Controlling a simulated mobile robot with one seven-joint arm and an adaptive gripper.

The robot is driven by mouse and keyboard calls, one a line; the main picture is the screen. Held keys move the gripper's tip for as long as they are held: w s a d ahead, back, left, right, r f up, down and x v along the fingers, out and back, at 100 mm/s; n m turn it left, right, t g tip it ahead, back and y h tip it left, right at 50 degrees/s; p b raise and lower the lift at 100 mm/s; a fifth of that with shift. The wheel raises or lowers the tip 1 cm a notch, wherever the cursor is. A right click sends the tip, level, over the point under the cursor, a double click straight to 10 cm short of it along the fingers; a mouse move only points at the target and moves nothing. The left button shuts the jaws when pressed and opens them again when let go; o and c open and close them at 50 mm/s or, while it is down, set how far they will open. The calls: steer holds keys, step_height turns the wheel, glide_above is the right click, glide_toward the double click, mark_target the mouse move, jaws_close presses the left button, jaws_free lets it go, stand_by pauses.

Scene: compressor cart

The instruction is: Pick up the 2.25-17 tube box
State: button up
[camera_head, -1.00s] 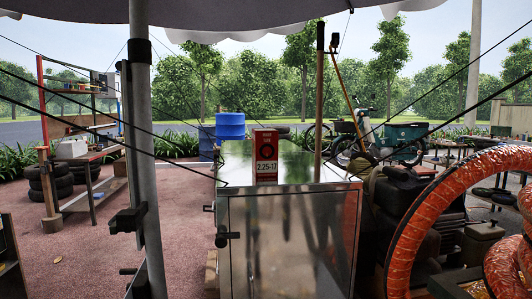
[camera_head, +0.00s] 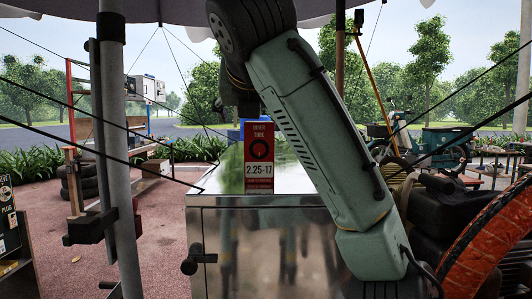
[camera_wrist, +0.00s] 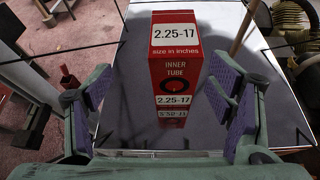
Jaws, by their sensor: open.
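The 2.25-17 tube box (camera_head: 258,157) is red with a white size label and the words INNER TUBE. It stands upright on the shiny metal top of the cart (camera_head: 258,240). In the wrist view the box (camera_wrist: 176,70) is at the upper middle, and its reflection shows on the metal below it. My gripper (camera_wrist: 160,102) is open and empty, with purple-padded fingers on either side of the picture. The box appears between and beyond the fingers, with no visible contact. In the head view my arm reaches over the cart, and the gripper's fingers are not clear there.
A grey pole (camera_head: 113,150) stands at the left of the head view, and thin dark ropes cross the scene. An orange coiled hose (camera_head: 485,245) and dark machinery are at the right. A blue barrel shows behind the box. The metal top around the box looks clear.

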mark_target(258, 126)
steer(key=w, duration=0.1)
steer(key=w+d+f, duration=0.1)
steer(key=w, duration=0.1)
steer(key=w+f+p, duration=0.1)
steer(key=shift+w+d+f, duration=0.15)
steer(key=shift+w, duration=0.15)
steer(key=shift+p+x, duration=0.65)
steer(key=shift+x, duration=2.05)
steer(key=shift+s+d, duration=0.1)
steer(key=shift+d, duration=0.05)
steer(key=c, duration=1.6)
